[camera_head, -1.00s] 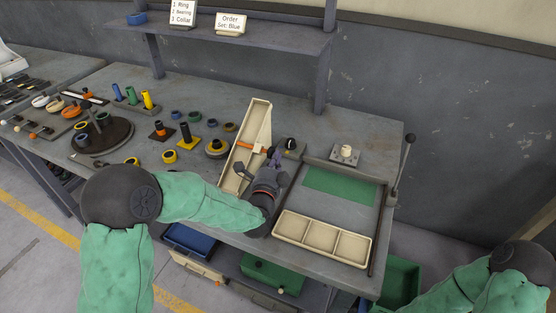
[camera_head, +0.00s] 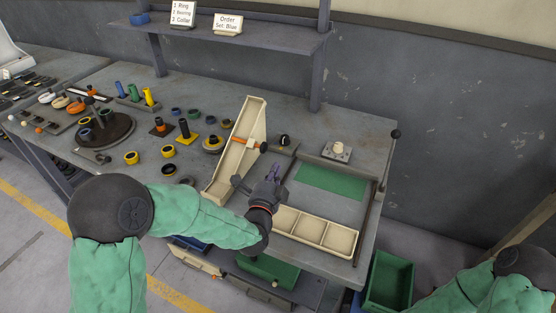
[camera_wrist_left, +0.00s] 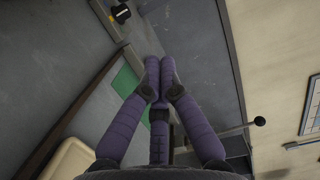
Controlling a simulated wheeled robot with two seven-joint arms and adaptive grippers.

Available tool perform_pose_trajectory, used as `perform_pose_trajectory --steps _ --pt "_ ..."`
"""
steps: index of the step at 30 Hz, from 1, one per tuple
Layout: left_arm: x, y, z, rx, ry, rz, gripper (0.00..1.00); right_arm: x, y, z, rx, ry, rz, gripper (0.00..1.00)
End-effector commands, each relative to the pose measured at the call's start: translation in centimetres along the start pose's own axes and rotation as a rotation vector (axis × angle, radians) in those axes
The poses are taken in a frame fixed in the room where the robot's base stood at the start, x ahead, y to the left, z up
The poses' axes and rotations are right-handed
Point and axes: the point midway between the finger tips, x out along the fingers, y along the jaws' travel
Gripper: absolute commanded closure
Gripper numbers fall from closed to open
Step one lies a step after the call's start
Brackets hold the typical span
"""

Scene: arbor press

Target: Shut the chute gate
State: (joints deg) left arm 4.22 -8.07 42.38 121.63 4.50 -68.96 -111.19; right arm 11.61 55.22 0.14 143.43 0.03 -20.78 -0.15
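The chute (camera_head: 222,178) is a long cream trough on the bench, left of my left gripper. Whether the gate fully blocks the channel is too small to tell. My left gripper (camera_head: 273,172) is just in front and to the right of that end, apart from it. In the left wrist view its purple fingers (camera_wrist_left: 160,68) are drawn together with nothing between them. My right arm shows at lower right; its gripper is out of frame.
A block with a black knob (camera_head: 285,140) stands right of the chute. A cream three-part tray (camera_head: 318,231) lies right of my left wrist, and a green mat (camera_head: 331,182) behind it. A lever with a black ball (camera_head: 395,134) rises at the bench's right edge.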

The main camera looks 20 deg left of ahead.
Motion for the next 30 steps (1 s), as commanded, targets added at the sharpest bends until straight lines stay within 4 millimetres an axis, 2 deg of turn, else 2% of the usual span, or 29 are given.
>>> perform_pose_trajectory --steps 3,9,26,30 --pt "-1.9 -0.2 0.0 0.000 0.000 0.001 1.00 -0.6 -0.2 0.0 0.000 0.000 0.000 0.60" --pt "-3.6 0.0 0.0 0.000 0.000 0.000 1.00 -0.9 -0.3 0.0 0.000 0.000 0.000 0.60" --pt "-3.9 0.0 0.0 0.000 0.000 0.001 1.00 -0.8 -0.3 0.0 0.000 0.000 0.000 0.60" --pt "-3.9 -0.8 0.0 0.000 0.000 0.000 1.00 -1.6 -0.6 0.1 0.000 0.000 0.000 0.60"
